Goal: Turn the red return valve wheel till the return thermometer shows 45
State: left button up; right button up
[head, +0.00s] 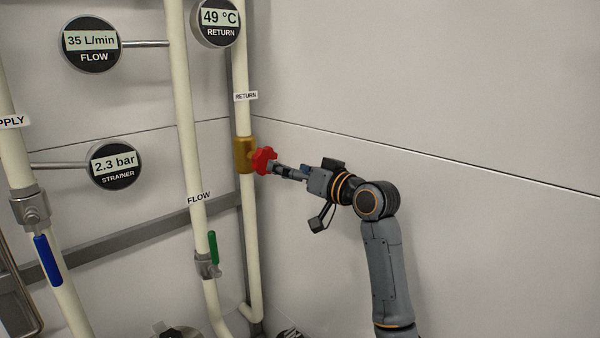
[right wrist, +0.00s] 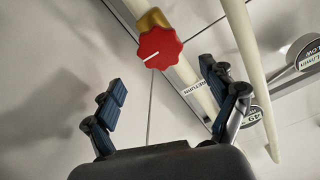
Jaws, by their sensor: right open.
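The red return valve wheel (head: 264,160) sits on a brass valve body (head: 243,155) on the return pipe. The return thermometer (head: 217,22) reads 49 °C. My right gripper (head: 279,169) is just right of the wheel in the head view. In the right wrist view the right gripper (right wrist: 162,82) is wide open and empty. The wheel (right wrist: 160,47) shows there beyond the fingertips, above the gap between them, with clear space to each finger. A white mark on the wheel points left and slightly down. My left gripper is not in view.
The flow pipe (head: 188,130) stands left of the return pipe, with a green-handled valve (head: 213,248) low on it. A blue-handled valve (head: 47,259) is on the supply pipe. The flow gauge (head: 90,43) reads 35 L/min, the strainer gauge (head: 116,166) 2.3 bar. A bare wall is at the right.

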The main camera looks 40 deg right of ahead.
jog(key=shift+s+d, duration=0.1)
jog(key=shift+s, duration=1.5)
